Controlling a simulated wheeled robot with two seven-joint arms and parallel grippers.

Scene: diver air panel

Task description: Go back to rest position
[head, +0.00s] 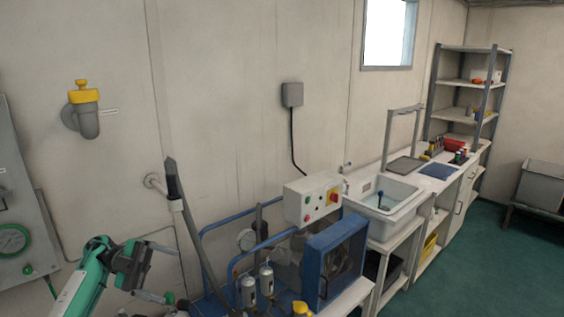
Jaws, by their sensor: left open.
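My left gripper (168,273) is at the lower left of the head view, on the end of my green and dark arm. Its two fingers are spread apart, pointing right, with nothing seen between them. It appears in front of the wall, left of the blue-framed compressor unit (335,262). I cannot tell its exact distance from the unit. My right gripper is not in view.
A control box (312,200) sits above the compressor. A white sink (385,203), worktop and metal shelves (468,50) line the wall. Green floor (490,270) is clear at right.

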